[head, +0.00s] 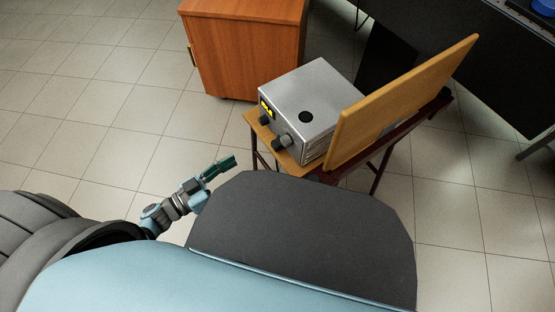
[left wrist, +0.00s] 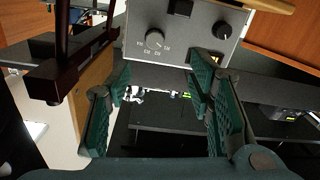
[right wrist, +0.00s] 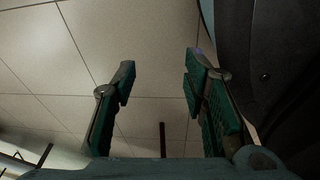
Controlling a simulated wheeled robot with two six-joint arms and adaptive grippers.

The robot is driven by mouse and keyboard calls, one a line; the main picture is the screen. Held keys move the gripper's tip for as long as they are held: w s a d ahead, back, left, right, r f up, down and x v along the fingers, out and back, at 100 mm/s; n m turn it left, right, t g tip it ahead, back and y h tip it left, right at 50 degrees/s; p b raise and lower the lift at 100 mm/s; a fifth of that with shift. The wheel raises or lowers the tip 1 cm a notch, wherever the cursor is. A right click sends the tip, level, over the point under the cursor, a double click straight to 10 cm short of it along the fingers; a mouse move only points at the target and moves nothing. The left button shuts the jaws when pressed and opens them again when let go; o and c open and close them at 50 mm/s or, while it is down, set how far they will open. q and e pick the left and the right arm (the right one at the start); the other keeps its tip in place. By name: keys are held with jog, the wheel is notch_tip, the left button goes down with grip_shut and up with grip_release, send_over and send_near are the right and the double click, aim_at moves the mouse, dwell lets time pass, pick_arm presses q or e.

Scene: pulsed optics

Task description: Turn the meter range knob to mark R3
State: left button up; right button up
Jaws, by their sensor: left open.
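The meter is a grey metal box (head: 315,95) on a small wooden table, with a yellow lit display (head: 266,108) and dark knobs on its front. In the left wrist view the meter front (left wrist: 190,50) fills the top, upside down. My right gripper (right wrist: 161,72) is open and empty over floor.
A tilted wooden board (head: 400,100) stands close along the meter's right side. The small table (head: 255,130) has a narrow bare edge before the meter. A wooden cabinet (head: 240,50) stands behind. Tiled floor (head: 95,110) is clear to the left.

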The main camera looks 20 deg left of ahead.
aim_at(283, 143)
pick_arm(q)
jog(key=shift+h, duration=0.3)
jog(key=b+x, duration=0.2)
jog(key=x, duration=1.1)
jog(key=shift+d+r, duration=0.2)
jog(key=shift+d, duration=0.05)
jog(key=shift+w+d, duration=0.35)
jog(key=shift+w, duration=0.05)
grip_shut()
pick_arm(e)
jog(key=shift+t, duration=0.5)
jog(key=w, duration=0.1)
jog(key=w+a, duration=0.1)
jog(key=w, duration=0.2)
jog(key=shift+a+f, duration=0.25)
jog(key=shift+a, duration=0.05)
